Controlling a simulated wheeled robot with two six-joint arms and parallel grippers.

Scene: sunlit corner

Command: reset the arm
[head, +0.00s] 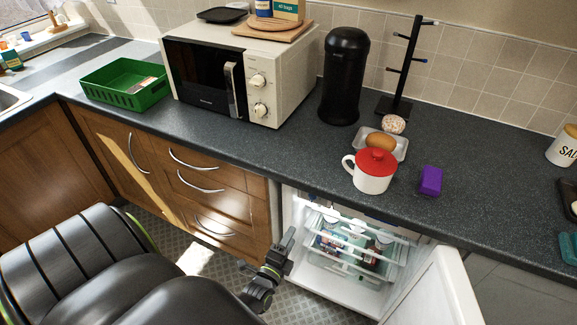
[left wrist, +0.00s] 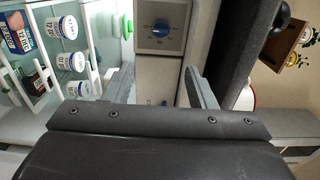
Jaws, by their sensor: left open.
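My left gripper (head: 280,256) is low in front of the counter, between the wooden drawers and the open fridge (head: 290,250). Its two fingers also show in the left wrist view (left wrist: 162,88), spread apart with nothing between them. Beyond the fingers in that view is a panel with a blue dial (left wrist: 161,28), beside lit fridge shelves holding several white tubs (left wrist: 68,27). I cannot tell how close the fingertips are to the panel. My right gripper is in neither view.
The fridge door (head: 440,290) stands open to the right. The counter (head: 250,150) above carries a microwave (head: 240,70), a green basket (head: 125,84), a black canister (head: 345,75), a red-lidded mug (head: 372,172) and a purple block (head: 430,180). Patterned floor (head: 215,268) shows left of the gripper.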

